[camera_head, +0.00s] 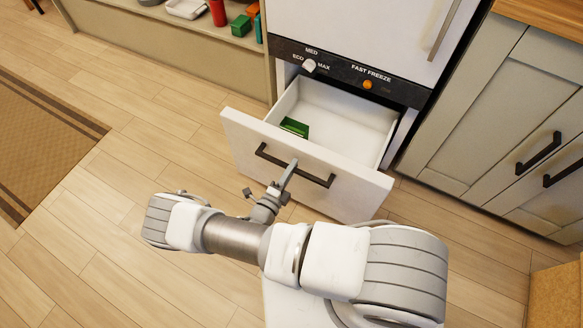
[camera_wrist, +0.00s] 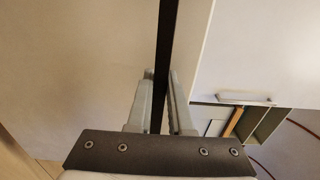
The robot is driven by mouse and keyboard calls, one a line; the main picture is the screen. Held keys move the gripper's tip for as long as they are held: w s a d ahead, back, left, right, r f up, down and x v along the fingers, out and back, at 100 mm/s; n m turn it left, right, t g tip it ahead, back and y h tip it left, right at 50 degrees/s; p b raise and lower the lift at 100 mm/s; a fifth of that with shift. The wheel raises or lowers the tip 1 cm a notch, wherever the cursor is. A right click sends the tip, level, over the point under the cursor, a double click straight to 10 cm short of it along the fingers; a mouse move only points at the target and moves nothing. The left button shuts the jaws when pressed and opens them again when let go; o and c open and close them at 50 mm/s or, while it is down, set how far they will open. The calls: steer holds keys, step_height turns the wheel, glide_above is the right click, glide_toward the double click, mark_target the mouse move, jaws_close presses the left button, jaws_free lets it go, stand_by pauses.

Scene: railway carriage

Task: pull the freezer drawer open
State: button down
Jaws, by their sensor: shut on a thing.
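The white freezer drawer (camera_head: 240,137) sticks out from the fridge-freezer, below the dark control panel, and its inside shows from above. A green box (camera_head: 294,127) lies in it at the left, near the front. The drawer has a black bar handle (camera_head: 318,180) on its front. My gripper (camera_head: 290,172) is at the middle of this handle and shut on it. In the wrist view the black handle (camera_wrist: 166,45) runs upright between the two grey fingers of my gripper (camera_wrist: 161,88).
The dark panel (camera_head: 345,75) has a white knob and an orange light. The upper white door (camera_head: 355,30) is shut. Cabinets with black handles (camera_head: 538,151) stand close on the right. A low shelf (camera_head: 170,40) with small items is at back left. Wooden floor (camera_head: 90,215) is clear on the left.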

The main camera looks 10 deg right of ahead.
stand_by(0.3)
steer(key=c, duration=0.8)
jaws_free()
steer(key=p+v, duration=0.2)
steer(key=v, duration=1.5)
steer(key=shift+s+a, duration=0.15)
steer(key=shift+s, duration=0.05)
